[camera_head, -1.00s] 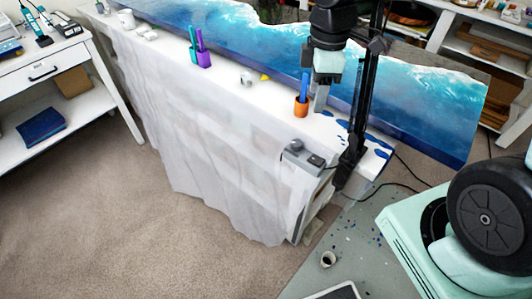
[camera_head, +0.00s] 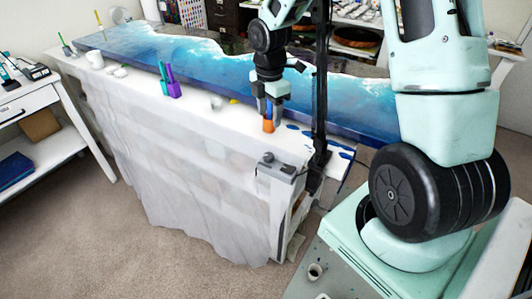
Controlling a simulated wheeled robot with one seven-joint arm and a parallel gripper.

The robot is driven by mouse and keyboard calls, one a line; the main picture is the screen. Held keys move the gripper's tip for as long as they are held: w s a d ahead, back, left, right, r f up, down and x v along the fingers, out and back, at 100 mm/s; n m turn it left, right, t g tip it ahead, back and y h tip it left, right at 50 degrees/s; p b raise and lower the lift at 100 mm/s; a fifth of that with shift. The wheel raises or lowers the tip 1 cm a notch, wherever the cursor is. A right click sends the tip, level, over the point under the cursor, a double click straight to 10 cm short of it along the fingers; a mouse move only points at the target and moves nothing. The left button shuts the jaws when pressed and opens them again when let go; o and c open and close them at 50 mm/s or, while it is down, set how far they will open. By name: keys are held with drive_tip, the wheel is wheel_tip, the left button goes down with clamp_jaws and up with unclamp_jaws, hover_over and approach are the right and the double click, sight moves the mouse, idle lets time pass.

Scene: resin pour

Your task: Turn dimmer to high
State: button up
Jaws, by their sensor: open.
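The dimmer (camera_head: 283,169) is a small grey box at the near right corner of the white-draped table. A dark round knob (camera_head: 268,157) sits on its top left. The knob's setting is too small to read. My gripper (camera_head: 271,116) is open and points down behind and above the dimmer, apart from it. In the picture its fingers overlap the orange cup (camera_head: 268,126) and the blue item in it. I cannot tell whether they touch.
A dark upright post (camera_head: 319,90) stands just right of my gripper. Teal and purple cups (camera_head: 174,90) with tools stand further left on the table edge. A blue wave-patterned panel (camera_head: 190,55) lies along the back. The drape hangs down the front.

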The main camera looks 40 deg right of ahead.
sight(269, 155)
wheel_tip(269, 155, down, 15)
drive_tip(key=shift+p, duration=0.7)
drive_tip(key=c, duration=1)
